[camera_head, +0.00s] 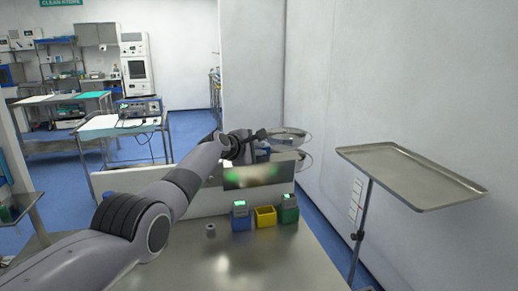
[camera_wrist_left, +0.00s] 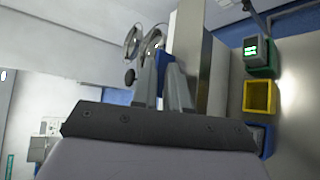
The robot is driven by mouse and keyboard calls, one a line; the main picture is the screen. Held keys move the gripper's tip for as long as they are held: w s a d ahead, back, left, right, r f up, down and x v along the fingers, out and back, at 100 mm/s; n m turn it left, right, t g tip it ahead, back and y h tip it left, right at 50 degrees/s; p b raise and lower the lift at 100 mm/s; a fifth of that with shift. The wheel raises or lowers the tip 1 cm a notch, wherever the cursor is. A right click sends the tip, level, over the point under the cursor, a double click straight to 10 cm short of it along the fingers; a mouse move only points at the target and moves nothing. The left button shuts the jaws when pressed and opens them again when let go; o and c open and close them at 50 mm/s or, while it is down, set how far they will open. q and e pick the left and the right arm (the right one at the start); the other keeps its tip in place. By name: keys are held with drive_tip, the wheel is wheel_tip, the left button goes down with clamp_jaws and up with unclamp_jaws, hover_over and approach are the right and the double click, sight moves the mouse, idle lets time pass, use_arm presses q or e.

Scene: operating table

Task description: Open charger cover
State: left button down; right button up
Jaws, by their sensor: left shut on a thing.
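My left gripper (camera_head: 260,150) is over the back of the steel table. In the left wrist view its fingers (camera_wrist_left: 165,62) are close together beside the upper edge of a pale metal panel (camera_wrist_left: 190,45), which looks like the charger cover. It also shows in the head view as a shiny panel (camera_head: 245,180); the exact contact is hidden. The green charger also shows in the left wrist view (camera_wrist_left: 257,52). My right gripper is not in view.
A yellow bin (camera_head: 265,218) stands between the chargers, and a small grey cylinder (camera_head: 210,230) is to their left. The steel table (camera_head: 270,265) is clear in front. A tray on a stand (camera_head: 410,175) is at right. Round metal bowls (camera_head: 287,133) are behind the gripper.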

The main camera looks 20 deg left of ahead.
use_arm(q)
drive_tip(key=shift+s+a+f, duration=0.1)
drive_tip(key=shift+f, duration=0.5)
drive_tip(key=c, duration=1.3)
unclamp_jaws()
drive_tip(key=shift+o, duration=0.2)
drive_tip(key=shift+a+r, duration=0.1)
drive_tip(key=shift+s+a+r+p, duration=0.2)
drive_tip(key=shift+s+a+p, duration=0.1)
drive_tip(key=shift+s, duration=0.05)
drive_tip(key=s+r, duration=0.2)
drive_tip(key=s, duration=0.3)
drive_tip(key=shift+s+a+r, duration=0.25)
drive_tip(key=shift+a+r, duration=0.05)
drive_tip(key=shift+a, duration=0.15)
drive_tip(key=shift+s, duration=0.1)
